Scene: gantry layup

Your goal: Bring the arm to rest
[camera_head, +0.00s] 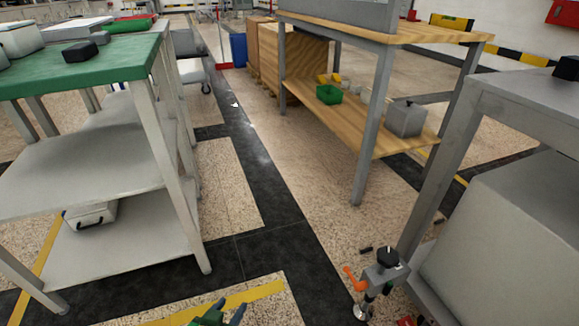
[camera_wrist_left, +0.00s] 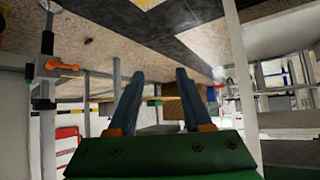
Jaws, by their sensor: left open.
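My left gripper (camera_head: 229,306) shows at the bottom edge of the head view, with only its dark finger ends and some green body in the picture. In the left wrist view its two blue-grey fingers (camera_wrist_left: 159,74) stand apart with nothing between them. It is open and empty, over the floor between the workbenches, touching nothing that I can see. My right gripper is in neither view.
A green-topped bench (camera_head: 110,52) with shelves stands left. A wooden-shelved table (camera_head: 375,128) stands ahead right, and a grey metal bench (camera_head: 520,100) is near right. A device with an orange lever (camera_head: 385,272) stands beside it. The dark floor strip (camera_head: 265,180) between is clear.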

